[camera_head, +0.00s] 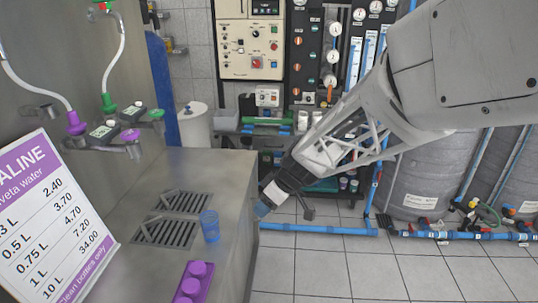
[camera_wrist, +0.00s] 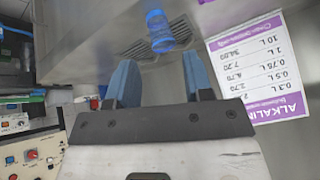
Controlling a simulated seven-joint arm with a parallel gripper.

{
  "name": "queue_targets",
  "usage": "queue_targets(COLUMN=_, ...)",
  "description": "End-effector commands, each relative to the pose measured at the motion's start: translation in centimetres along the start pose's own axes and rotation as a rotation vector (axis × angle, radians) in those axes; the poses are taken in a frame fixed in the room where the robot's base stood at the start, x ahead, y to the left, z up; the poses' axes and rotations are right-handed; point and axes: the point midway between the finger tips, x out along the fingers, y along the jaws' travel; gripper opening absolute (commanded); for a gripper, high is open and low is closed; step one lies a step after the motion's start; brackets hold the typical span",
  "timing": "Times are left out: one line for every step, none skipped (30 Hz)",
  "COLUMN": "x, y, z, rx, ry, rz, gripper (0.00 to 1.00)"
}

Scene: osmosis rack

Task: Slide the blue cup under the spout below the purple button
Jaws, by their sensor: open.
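The blue cup (camera_head: 210,226) stands on the metal counter, at the right edge of the nearer drain grate; in the wrist view the cup (camera_wrist: 159,30) is beyond and between the fingers. My gripper (camera_head: 264,207) is at the counter's right edge, right of the cup and apart from it. Its two blue fingers (camera_wrist: 161,84) are spread with nothing between them. The purple button (camera_head: 130,134) is on the wall unit at the left, with a spout (camera_head: 133,151) below it. The cup is to the right of and nearer than this spout.
A green button (camera_head: 155,114) sits above a second spout farther back. Two drain grates (camera_head: 165,233) lie in the counter (camera_head: 205,165). A price sign (camera_head: 50,215) stands at the left front, and a purple studded block (camera_head: 193,284) is at the front edge. The counter's back part is clear.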

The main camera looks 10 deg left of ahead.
Motion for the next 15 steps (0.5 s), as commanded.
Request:
queue_targets(x=2.1, y=0.5, z=-0.9, rx=-0.045, ry=0.013, rz=-0.018, gripper=0.47)
queue_targets(x=3.3, y=0.9, z=-1.4, rx=-0.073, ry=0.023, rz=-0.025, gripper=0.47)
queue_targets(x=4.7, y=1.3, z=-2.1, rx=-0.112, ry=0.037, rz=-0.033, gripper=0.47)
queue_targets(x=5.8, y=1.5, z=-2.5, rx=-0.139, ry=0.046, rz=-0.039, gripper=0.47)
queue_targets(x=6.9, y=1.8, z=-3.0, rx=-0.167, ry=0.057, rz=-0.044, gripper=0.47)
queue_targets(x=8.2, y=2.0, z=-3.5, rx=-0.199, ry=0.069, rz=-0.050, gripper=0.47)
queue_targets(x=9.2, y=2.2, z=-3.9, rx=-0.224, ry=0.077, rz=-0.054, gripper=0.47)
queue_targets(x=10.1, y=2.4, z=-4.2, rx=-0.246, ry=0.085, rz=-0.057, gripper=0.47)
queue_targets(x=11.2, y=2.6, z=-4.6, rx=-0.272, ry=0.095, rz=-0.059, gripper=0.47)
queue_targets(x=11.9, y=2.7, z=-4.8, rx=-0.290, ry=0.101, rz=-0.061, gripper=0.47)
queue_targets(x=12.6, y=2.8, z=-5.0, rx=-0.306, ry=0.107, rz=-0.062, gripper=0.47)
queue_targets(x=13.3, y=3.0, z=-5.3, rx=-0.325, ry=0.113, rz=-0.063, gripper=0.47)
queue_targets(x=13.8, y=3.0, z=-5.5, rx=-0.336, ry=0.117, rz=-0.063, gripper=0.47)
queue_targets(x=14.2, y=3.0, z=-5.6, rx=-0.346, ry=0.121, rz=-0.064, gripper=0.47)
queue_targets(x=14.6, y=3.1, z=-5.7, rx=-0.355, ry=0.124, rz=-0.064, gripper=0.47)
